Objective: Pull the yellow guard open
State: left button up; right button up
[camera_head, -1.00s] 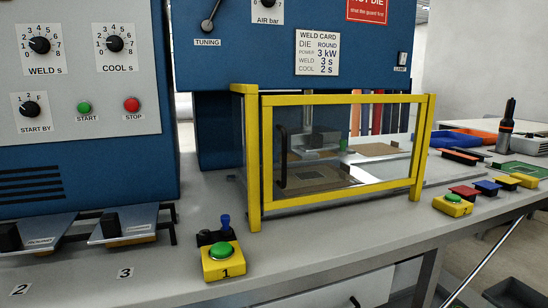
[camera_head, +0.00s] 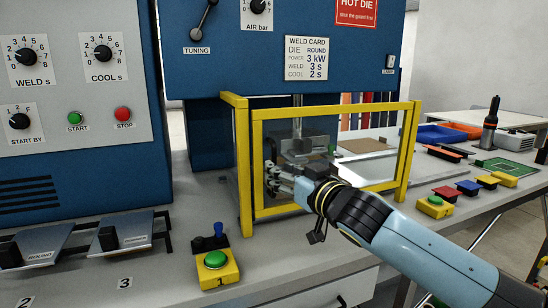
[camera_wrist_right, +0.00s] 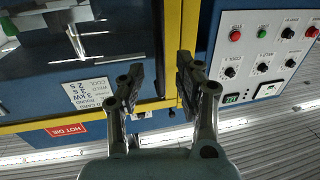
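The yellow guard (camera_head: 330,111) is a yellow frame with a clear panel, standing shut at the front of the welder. Its dark upright handle (camera_head: 269,151) is near the panel's left edge and is partly hidden by my right gripper (camera_head: 272,172). The gripper reaches in from the lower right with its fingers at the handle. In the right wrist view its two fingers (camera_wrist_right: 158,88) are apart, with the yellow frame (camera_wrist_right: 173,45) just beyond them. I cannot tell whether they touch the handle. My left gripper is in neither view.
A green button on a yellow box (camera_head: 215,262) stands in front of the guard's left post. Another such button (camera_head: 435,206) is at the right, near small coloured blocks. Control panels (camera_head: 75,70) rise at the left.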

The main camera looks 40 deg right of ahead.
aim_at(274, 192)
jog(key=shift+w+p, duration=0.6)
jog(key=shift+w, duration=1.2)
grip_shut()
